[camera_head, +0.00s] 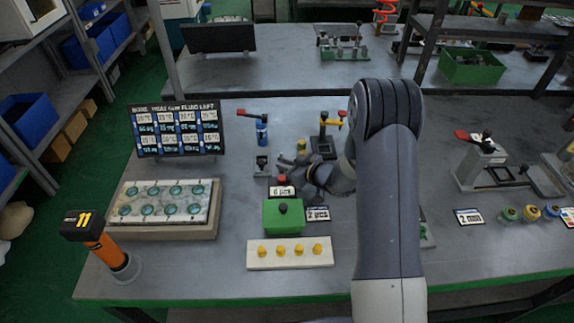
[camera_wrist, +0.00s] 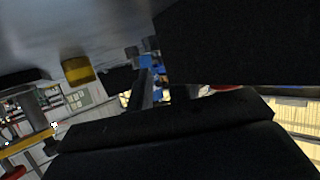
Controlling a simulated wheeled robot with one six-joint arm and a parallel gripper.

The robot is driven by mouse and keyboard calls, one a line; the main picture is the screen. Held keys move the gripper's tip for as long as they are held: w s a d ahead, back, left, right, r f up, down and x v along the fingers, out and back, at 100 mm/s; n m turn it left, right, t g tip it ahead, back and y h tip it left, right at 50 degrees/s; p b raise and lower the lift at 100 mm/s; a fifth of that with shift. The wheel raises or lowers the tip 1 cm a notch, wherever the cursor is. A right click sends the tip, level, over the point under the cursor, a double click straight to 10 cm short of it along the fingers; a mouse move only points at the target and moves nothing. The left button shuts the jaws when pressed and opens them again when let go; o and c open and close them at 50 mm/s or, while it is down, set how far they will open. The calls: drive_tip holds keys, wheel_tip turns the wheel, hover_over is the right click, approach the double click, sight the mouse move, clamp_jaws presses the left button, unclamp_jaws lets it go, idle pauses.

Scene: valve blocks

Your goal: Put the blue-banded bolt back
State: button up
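I cannot single out a bolt with a blue band for sure. A blue cylinder (camera_head: 262,133) stands upright under a red-ended lever at the back middle of the bench. A small blue-topped piece (camera_head: 552,211) stands at the right, beside a yellow one and a green one. My gripper (camera_head: 290,167) is over the middle of the bench, behind the green block (camera_head: 284,217). Its fingers are small and partly hidden by my wrist. Dark shapes fill much of the wrist view, with blurred blue bits (camera_wrist: 150,63) beyond them. I cannot make out anything held.
A pale plate with several teal round sockets (camera_head: 163,203) lies at the left, below a dark display board (camera_head: 177,129). A strip with several yellow knobs (camera_head: 290,253) lies in front. An orange post (camera_head: 104,246) stands at the left corner. A lever fixture (camera_head: 483,162) stands right.

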drive_tip(key=shift+o, duration=1.2)
drive_tip(key=shift+s+f, duration=0.35)
drive_tip(key=shift+f, duration=0.3)
drive_tip(key=shift+w+r+p, duration=0.15)
drive_tip(key=shift+r+p, duration=0.5)
drive_tip(key=shift+p, duration=0.05)
drive_tip(key=v, duration=0.8)
drive_tip(key=b+v, duration=0.1)
drive_tip(key=v, duration=0.3)
drive_tip(key=shift+w+r, duration=0.1)
drive_tip(key=shift+r, duration=0.2)
